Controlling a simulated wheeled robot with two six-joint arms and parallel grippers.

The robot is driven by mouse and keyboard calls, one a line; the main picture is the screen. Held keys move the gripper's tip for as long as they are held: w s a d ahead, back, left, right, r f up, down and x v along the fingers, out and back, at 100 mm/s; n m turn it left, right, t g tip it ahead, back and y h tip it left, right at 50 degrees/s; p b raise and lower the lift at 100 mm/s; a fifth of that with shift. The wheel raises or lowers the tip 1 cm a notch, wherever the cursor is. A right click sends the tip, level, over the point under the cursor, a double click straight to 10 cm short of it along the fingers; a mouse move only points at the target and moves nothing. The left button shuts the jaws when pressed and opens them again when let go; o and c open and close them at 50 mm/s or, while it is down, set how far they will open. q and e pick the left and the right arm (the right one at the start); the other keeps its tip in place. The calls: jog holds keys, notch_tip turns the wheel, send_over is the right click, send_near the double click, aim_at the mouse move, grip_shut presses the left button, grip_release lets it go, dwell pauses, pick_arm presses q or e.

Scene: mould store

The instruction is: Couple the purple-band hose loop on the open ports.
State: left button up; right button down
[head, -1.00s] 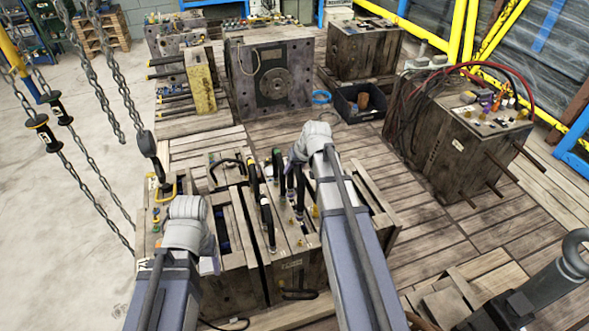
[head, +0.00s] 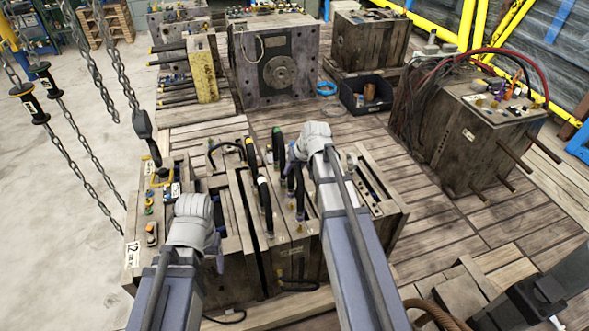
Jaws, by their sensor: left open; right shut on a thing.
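The worn mould (head: 310,262) stands in front of me with several black hose loops on its top. A loop with a pale band (head: 265,205) arches near the middle, and another black hose (head: 299,192) hangs just below my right gripper. My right gripper (head: 291,160) is mostly hidden behind its wrist. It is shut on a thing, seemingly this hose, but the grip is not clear.
Chains with a hook (head: 146,135) hang at the left, close to the mould. Another mould (head: 470,130) with hoses and projecting rods stands at the right. A dark bin (head: 362,105) sits behind. Plank floor is clear between the moulds.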

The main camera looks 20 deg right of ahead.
jog(key=shift+f+b, duration=1.2)
jog(key=shift+f, duration=0.35)
jog(key=shift+d, duration=0.1)
jog(key=shift+f+b, duration=1.5)
jog(key=shift+b, duration=0.05)
dwell(2.2)
jog(key=c, duration=0.5)
grip_release()
jog(key=shift+s, duration=0.1)
